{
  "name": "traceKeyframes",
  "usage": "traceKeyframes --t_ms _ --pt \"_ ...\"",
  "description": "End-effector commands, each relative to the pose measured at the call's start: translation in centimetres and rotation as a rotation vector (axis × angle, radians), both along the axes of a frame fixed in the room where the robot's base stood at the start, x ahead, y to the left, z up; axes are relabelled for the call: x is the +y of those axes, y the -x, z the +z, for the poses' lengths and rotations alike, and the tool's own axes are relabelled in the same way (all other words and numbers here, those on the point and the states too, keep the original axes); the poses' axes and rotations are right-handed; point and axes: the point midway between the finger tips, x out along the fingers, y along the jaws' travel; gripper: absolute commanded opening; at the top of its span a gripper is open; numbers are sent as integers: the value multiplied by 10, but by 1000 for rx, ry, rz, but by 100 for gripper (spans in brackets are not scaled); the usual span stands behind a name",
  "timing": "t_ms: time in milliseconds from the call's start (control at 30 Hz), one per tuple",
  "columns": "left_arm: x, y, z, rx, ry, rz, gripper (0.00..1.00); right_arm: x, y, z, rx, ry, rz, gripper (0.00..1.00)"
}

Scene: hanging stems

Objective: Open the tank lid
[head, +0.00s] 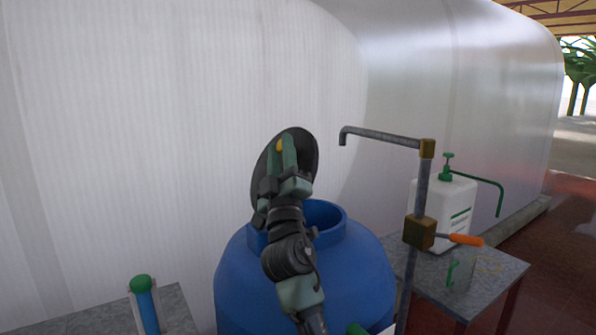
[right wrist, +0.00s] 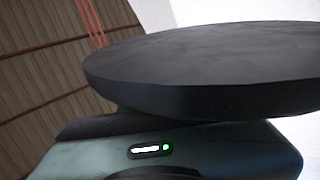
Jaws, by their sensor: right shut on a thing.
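The blue tank (head: 345,275) stands in the lower middle of the head view, and its round neck (head: 325,215) is uncovered. The dark round lid (head: 308,152) is tilted steeply on edge above the neck, apart from it as far as I can see. My right gripper (head: 282,148) is shut on the lid, with a small yellow part showing between its fingertips. My forearm hides part of the neck and the tank's front. In the right wrist view the lid (right wrist: 205,70) fills the upper part, close to my gripper body. My left gripper is not in view.
A grey pipe with a brass valve (head: 420,232) and orange handle rises right of the tank. Behind it a white pump bottle (head: 445,208) stands on a grey table (head: 490,285). A blue bottle with green cap (head: 143,300) is lower left. A pale wall stands behind.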

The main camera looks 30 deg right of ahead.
Motion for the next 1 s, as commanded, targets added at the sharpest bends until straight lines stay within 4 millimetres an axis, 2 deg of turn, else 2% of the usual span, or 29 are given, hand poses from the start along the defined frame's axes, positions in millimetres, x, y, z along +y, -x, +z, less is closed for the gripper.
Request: traceKeyframes --t_ms 33,200,500,700,1000 --pt "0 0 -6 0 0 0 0 8 3 7 -18 52 0 0" --pt "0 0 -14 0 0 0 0 36 5 12 -29 211 -1 0" --pt "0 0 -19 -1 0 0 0 80 9 10 -48 452 0 0" --pt "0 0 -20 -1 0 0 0 99 10 6 -56 559 0 0" --pt "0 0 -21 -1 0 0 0 112 11 2 -63 632 1 0"
